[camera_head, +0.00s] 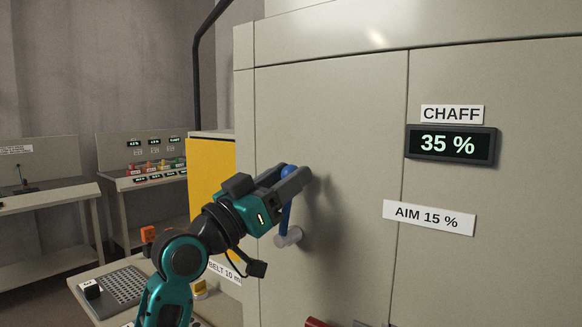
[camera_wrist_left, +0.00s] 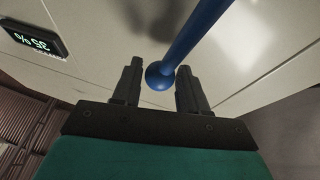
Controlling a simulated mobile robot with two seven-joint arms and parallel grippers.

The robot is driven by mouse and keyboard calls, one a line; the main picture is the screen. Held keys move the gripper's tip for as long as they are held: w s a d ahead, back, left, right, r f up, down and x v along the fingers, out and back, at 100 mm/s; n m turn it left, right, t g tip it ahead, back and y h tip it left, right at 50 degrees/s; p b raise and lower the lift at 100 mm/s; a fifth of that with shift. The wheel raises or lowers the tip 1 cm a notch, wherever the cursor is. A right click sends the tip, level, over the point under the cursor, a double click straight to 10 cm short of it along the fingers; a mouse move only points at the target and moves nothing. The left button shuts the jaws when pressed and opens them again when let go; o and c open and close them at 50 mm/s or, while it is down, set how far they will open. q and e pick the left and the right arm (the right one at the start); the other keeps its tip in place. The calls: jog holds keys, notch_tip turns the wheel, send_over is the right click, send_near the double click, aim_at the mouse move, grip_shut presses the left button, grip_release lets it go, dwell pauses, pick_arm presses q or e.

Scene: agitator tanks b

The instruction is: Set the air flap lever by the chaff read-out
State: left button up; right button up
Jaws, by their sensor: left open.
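The chaff read-out (camera_head: 455,145) on the grey cabinet shows 35 %. It also shows at the upper left of the left wrist view (camera_wrist_left: 35,40). A label (camera_head: 428,218) below it reads AIM 15 %. The air flap lever (camera_head: 285,217) is a blue rod on a grey pivot (camera_head: 288,237); it stands nearly upright with its ball knob at the top. My left gripper (camera_head: 296,178) is open at the knob. In the left wrist view the blue knob (camera_wrist_left: 159,76) sits between the two open fingers (camera_wrist_left: 159,88), with a gap visible on each side. My right gripper is not in view.
A yellow panel (camera_head: 211,178) stands at the cabinet's left edge. A bench (camera_head: 105,312) with a perforated plate (camera_head: 122,285) lies below my left arm. Two desks with small displays (camera_head: 155,142) stand at the back left.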

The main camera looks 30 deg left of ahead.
pick_arm(q)
jog(key=shift+w+d+r, duration=0.2)
jog(key=shift+w, duration=0.35)
grip_shut()
